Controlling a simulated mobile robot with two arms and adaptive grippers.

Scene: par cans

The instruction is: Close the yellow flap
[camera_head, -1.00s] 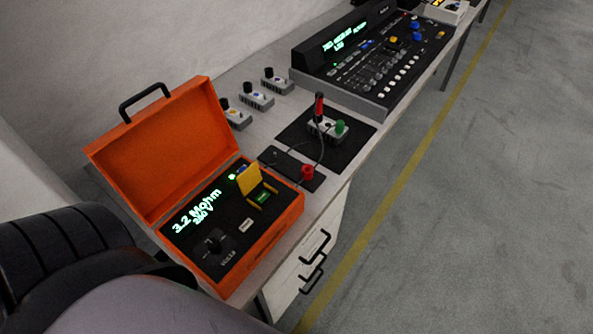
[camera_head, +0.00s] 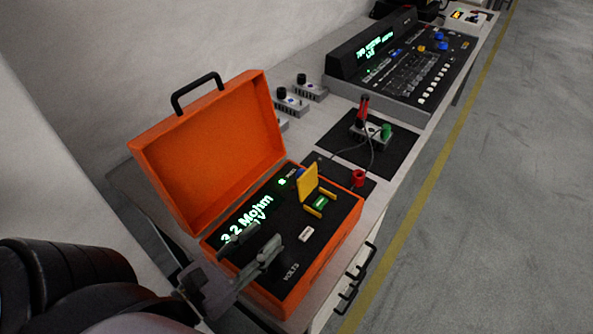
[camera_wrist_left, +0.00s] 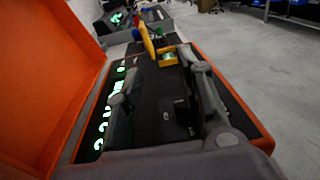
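The yellow flap (camera_head: 308,182) stands raised on the dark panel of an open orange case (camera_head: 215,150), over a green button (camera_head: 321,202) between yellow side guards. In the left wrist view the flap (camera_wrist_left: 147,42) shows beyond the fingertips, with the green button beside it. My left gripper (camera_head: 257,244) is over the near part of the panel, short of the flap and apart from it. Its two fingers are spread with nothing between them; they also show in the left wrist view (camera_wrist_left: 158,84). My right gripper is not in view.
The orange lid stands open left of the panel. A white button (camera_head: 306,234) lies near the flap. Beyond are a red knob (camera_head: 358,178), a small box with a red-handled lever (camera_head: 371,130), and a large console (camera_head: 405,65).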

